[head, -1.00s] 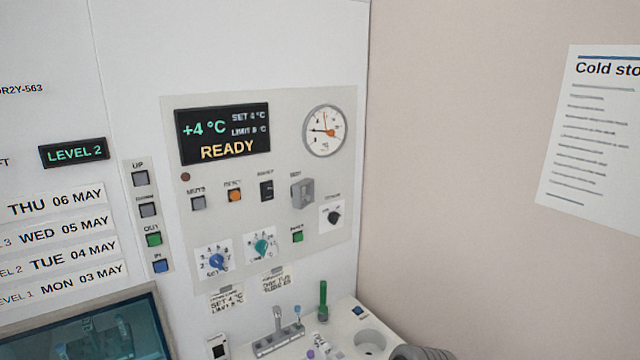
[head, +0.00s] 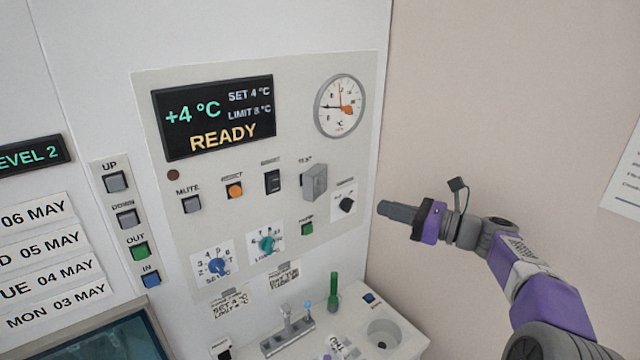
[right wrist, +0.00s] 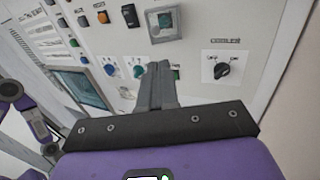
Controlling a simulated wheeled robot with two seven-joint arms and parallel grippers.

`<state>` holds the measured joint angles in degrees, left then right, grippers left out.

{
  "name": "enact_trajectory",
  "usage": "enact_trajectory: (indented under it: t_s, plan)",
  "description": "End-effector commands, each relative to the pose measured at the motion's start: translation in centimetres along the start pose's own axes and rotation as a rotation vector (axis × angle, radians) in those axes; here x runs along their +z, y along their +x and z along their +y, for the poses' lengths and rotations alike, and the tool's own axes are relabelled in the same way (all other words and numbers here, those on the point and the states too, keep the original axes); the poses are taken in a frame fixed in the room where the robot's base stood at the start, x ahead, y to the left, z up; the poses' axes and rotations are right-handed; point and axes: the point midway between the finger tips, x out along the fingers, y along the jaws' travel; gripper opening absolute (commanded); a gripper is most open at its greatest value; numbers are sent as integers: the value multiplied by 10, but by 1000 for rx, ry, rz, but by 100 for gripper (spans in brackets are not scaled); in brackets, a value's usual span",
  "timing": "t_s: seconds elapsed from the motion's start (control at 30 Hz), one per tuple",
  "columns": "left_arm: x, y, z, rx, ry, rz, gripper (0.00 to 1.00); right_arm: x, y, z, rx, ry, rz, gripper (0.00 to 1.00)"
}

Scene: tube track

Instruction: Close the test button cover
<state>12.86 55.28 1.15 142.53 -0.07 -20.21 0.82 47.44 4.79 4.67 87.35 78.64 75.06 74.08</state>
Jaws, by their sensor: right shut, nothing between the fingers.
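The test button cover (head: 314,181) is a grey box-like flap under the TEST label on the control panel, right of the black switch. It stands out from the panel face and looks open, though its hinge is hard to make out. In the right wrist view the cover (right wrist: 163,22) shows as a grey frame with a greenish middle, beyond the fingertips. My right gripper (head: 382,208) is shut and empty, to the right of the cover and a little lower, apart from it. Its closed fingers (right wrist: 160,70) point at the panel in the wrist view.
The black cooler knob (head: 347,204) lies between the cover and my right gripper. The orange button (head: 235,190), black switch (head: 272,182) and green button (head: 307,228) are close by. A shelf (head: 405,335) with a green-handled tool (head: 333,290) juts out below.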

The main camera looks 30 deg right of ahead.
Motion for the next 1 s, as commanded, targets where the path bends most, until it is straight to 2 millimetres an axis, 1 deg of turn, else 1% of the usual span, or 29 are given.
enact_trajectory:
  t_s: [0.07,0.17,0.27,0.5,0.7,0.83,1.0]
  plan:
    - [2,-1,0,0,0,-4,43,3,1,0,0,-3,-4,0]
    - [2,-1,0,0,0,-5,43,3,11,0,1,-2,-4,0]
    - [2,-2,0,0,-1,-5,43,3,29,1,4,-1,-5,0]
    - [2,-6,2,0,-1,-3,43,3,82,1,4,-1,-3,0]
    - [2,-10,4,0,-1,-4,43,2,117,0,2,-2,-2,0]
    - [2,-12,4,0,-1,-3,43,2,132,0,2,-2,-2,0]
    - [2,-13,4,0,0,-3,43,2,139,0,-1,-3,-2,0]
